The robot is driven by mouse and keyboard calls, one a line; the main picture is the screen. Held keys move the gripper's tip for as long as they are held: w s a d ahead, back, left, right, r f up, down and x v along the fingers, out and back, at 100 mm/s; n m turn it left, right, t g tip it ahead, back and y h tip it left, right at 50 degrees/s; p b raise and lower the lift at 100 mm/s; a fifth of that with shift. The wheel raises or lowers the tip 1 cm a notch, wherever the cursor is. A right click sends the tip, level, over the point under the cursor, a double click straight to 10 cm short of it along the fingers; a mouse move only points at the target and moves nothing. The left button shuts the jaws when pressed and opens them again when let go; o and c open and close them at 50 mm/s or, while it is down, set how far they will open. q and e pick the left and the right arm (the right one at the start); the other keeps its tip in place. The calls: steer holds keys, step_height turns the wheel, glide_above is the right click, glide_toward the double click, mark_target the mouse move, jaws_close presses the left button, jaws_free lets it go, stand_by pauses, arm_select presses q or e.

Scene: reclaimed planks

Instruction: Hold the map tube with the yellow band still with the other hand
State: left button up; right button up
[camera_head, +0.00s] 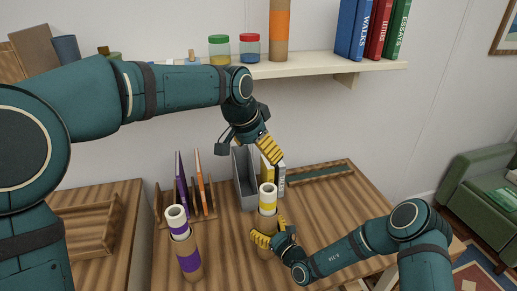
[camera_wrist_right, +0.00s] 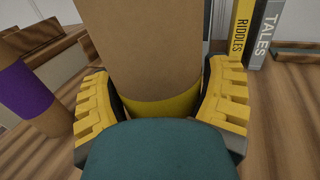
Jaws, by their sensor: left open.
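The map tube with the yellow band (camera_head: 268,208) stands upright on the plank table, brown with a white top end. In the right wrist view its brown wall (camera_wrist_right: 155,50) fills the middle, with a yellow band (camera_wrist_right: 165,108) low between the fingers. My right gripper (camera_head: 266,241) has a yellow finger on each side of the tube's lower part and appears closed on it; the contact is partly hidden. My left gripper (camera_head: 266,150) is open and empty, above the tube and apart from its top.
A purple-banded tube (camera_head: 189,262) stands to the left; it also shows in the wrist view (camera_wrist_right: 30,90). Behind are a rack with thin folders (camera_head: 182,185), a grey holder (camera_head: 243,180) and books (camera_head: 279,178). A wall shelf (camera_head: 310,66) holding jars hangs above.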

mark_target(273, 234)
steer(key=shift+o, duration=0.9)
steer(key=p+v, duration=0.3)
steer(key=v, duration=0.3)
steer(key=shift+s+d, duration=0.25)
steer(key=shift+s, duration=0.15)
steer(key=shift+d, duration=0.1)
